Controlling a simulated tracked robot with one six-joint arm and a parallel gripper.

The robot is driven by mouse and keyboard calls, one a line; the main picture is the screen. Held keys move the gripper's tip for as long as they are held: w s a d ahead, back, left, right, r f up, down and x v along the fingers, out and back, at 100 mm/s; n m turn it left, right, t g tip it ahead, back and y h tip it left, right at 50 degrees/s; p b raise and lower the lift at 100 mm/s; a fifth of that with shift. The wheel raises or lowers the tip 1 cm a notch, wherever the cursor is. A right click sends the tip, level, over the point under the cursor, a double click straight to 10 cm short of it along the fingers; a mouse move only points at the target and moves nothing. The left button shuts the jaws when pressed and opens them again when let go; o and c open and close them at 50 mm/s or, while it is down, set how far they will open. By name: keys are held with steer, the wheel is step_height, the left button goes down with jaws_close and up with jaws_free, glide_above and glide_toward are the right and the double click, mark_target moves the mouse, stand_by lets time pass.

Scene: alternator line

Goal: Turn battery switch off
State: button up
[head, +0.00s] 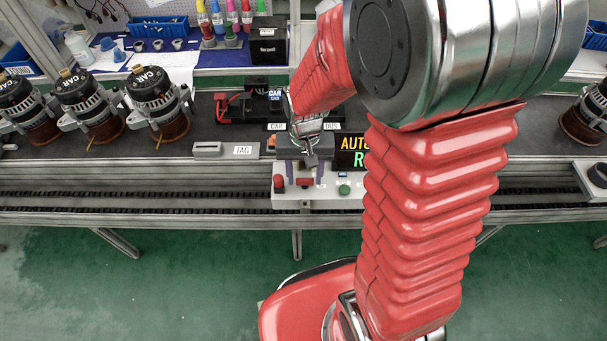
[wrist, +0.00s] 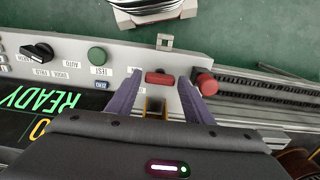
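A small red block-shaped switch (wrist: 159,77) sits on the light grey control panel (wrist: 135,56); it looks like the battery switch, but its label is mostly hidden. It also shows in the head view (head: 304,183). My gripper (wrist: 158,83) is open, with its two purple fingers apart on either side of the red switch and a gap showing on each side. In the head view my gripper (head: 305,177) points down over the panel's left half. Whether the fingers are above the panel or at switch height, I cannot tell. Nothing is held.
A red round button (wrist: 205,83) stands close beside one finger. A green TEST button (wrist: 97,56) and black selector knob (wrist: 37,50) lie farther along the panel. A display reading READY (wrist: 40,98) is beside them. Several alternators (head: 155,100) stand at left.

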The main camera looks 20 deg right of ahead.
steer(key=c, duration=0.8)
steer(key=shift+n, duration=0.5)
steer(key=n, duration=0.2)
steer(key=shift+n, duration=0.4)
steer(key=n, duration=0.3)
steer(key=shift+n, duration=0.3)
steer(key=n, duration=1)
steer(key=shift+n, duration=0.4)
steer(key=shift+w, duration=0.1)
